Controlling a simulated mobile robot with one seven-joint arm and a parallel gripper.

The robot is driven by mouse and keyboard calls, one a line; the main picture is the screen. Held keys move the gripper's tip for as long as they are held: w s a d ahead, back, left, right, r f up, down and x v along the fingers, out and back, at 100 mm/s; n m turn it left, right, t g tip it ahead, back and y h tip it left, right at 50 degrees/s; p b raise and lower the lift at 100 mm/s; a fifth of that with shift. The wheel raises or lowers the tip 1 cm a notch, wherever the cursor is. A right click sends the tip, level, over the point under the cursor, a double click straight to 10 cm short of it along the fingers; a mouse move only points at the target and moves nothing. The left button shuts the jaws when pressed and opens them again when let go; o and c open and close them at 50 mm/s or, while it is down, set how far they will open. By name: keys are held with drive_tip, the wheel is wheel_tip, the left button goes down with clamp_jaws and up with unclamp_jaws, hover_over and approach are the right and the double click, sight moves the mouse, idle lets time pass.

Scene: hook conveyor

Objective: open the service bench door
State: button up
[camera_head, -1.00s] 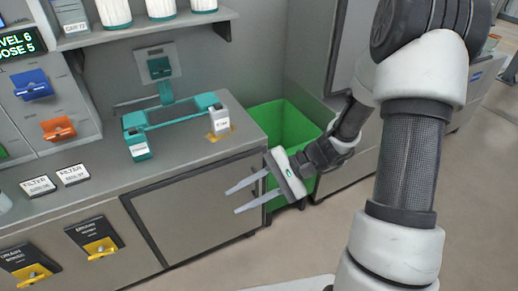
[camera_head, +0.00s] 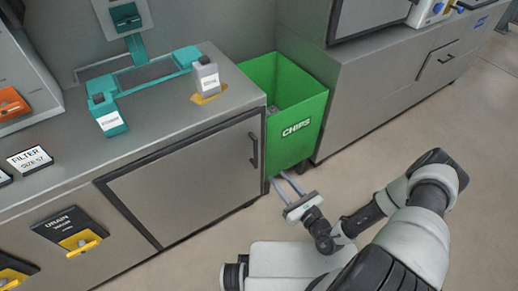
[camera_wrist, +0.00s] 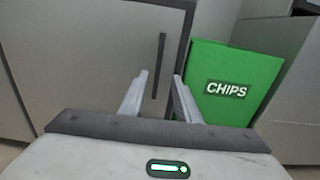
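The service bench door (camera_head: 190,179) is a grey panel with a dark frame in the bench front, and it looks closed. Its dark vertical handle (camera_head: 254,150) is near the right edge. The handle also shows in the wrist view (camera_wrist: 159,66), standing between and beyond my fingertips. My gripper (camera_head: 284,182) is open and empty, low in front of the bench near the door's right edge. In the wrist view my gripper (camera_wrist: 160,80) points toward the door (camera_wrist: 90,60), with the fingers apart and not visibly touching the handle.
A green CHIPS bin (camera_head: 296,115) stands just right of the door, close to my fingers; it also shows in the wrist view (camera_wrist: 232,80). Drawers with yellow pulls (camera_head: 82,243) are left. The floor in front is clear.

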sight(257, 151)
drive_tip(key=b+x, duration=0.2)
drive_tip(key=x, duration=1.4)
drive_tip(key=shift+a+b, duration=0.15)
drive_tip(key=shift+b, duration=0.2)
clamp_jaws()
